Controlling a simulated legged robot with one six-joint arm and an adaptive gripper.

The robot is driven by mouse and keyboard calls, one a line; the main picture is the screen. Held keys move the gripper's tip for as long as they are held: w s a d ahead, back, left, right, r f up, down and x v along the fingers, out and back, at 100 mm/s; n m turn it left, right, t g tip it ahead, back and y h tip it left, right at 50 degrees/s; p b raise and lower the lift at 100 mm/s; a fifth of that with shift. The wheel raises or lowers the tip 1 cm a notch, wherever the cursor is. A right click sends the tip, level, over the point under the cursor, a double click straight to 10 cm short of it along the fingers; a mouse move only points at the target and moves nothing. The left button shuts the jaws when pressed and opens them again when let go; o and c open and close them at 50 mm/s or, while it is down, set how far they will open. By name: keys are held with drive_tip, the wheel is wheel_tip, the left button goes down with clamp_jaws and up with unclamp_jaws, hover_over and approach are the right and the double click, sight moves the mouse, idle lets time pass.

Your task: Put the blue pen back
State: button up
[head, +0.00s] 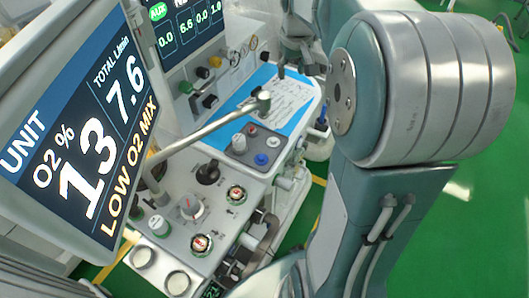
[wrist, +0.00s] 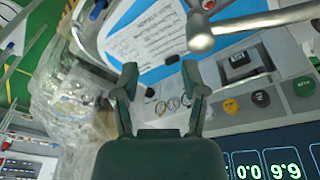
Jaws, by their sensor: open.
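In the head view my gripper (head: 293,70) is above the far end of the cart's blue surface (head: 292,128). A white sheet with handwriting (head: 278,100) lies on that surface. In the wrist view the sheet (wrist: 145,35) shows beyond the fingertips, on the blue surface (wrist: 228,10). My arm hides part of the cart's right side in the head view.
A metal bar with a rounded end (head: 263,101) crosses over the blue surface. It also shows close in the wrist view (wrist: 200,38). A monitor (head: 75,125) fills the left. Knobs and gauges (head: 191,206) cover the lower cart. Crumpled clear plastic (wrist: 70,100) lies left of the gripper.

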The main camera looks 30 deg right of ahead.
drive_tip(key=s+a+n+t, duration=0.1)
drive_tip(key=s+a+t, duration=0.2)
drive_tip(key=s+a, duration=1.4)
drive_tip(key=s, duration=0.3)
drive_tip(key=shift+f+t+y, duration=0.15)
drive_tip(key=shift+t+y, duration=0.15)
drive_tip(key=shift+y, duration=0.1)
drive_tip(key=shift+a, duration=0.1)
